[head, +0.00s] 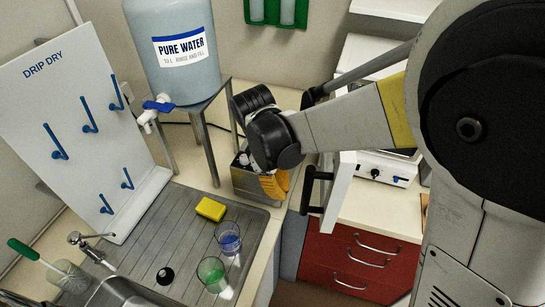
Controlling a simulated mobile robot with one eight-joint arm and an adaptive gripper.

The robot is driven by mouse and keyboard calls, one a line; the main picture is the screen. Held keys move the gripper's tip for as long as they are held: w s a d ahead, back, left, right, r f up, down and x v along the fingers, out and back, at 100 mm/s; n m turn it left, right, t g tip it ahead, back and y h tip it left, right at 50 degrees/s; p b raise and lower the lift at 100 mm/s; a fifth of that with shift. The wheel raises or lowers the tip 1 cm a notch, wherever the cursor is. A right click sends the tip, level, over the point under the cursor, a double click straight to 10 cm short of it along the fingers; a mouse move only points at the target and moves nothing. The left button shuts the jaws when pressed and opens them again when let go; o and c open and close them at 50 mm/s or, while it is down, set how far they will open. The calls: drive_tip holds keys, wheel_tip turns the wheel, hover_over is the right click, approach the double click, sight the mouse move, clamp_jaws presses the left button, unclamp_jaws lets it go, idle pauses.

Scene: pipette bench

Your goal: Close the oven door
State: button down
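The oven (395,176) is a white appliance on the counter at the right, with a black knob and a blue button on its front. Its white door (341,192) stands open, swung out to the left and seen nearly edge-on. A black bar handle (318,175) is on the door's left side. My arm crosses in front of the oven, hiding its upper part and much of its opening. The arm's dark joint is left of the door. I cannot make out my gripper's fingers.
A metal container with orange gloves (278,184) stands left of the door. A water tank (177,48) on a metal stand (208,139), two beakers and a yellow sponge (211,209) are farther left. Red drawers (345,262) are below the oven's counter.

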drive_tip(key=shift+s+d+r, duration=0.1)
drive_tip(key=shift+s+d, duration=0.15)
drive_tip(key=shift+d, duration=0.45)
drive_tip(key=shift+s+d, duration=0.2)
drive_tip(key=shift+d, duration=0.45)
drive_tip(key=shift+d, duration=0.15)
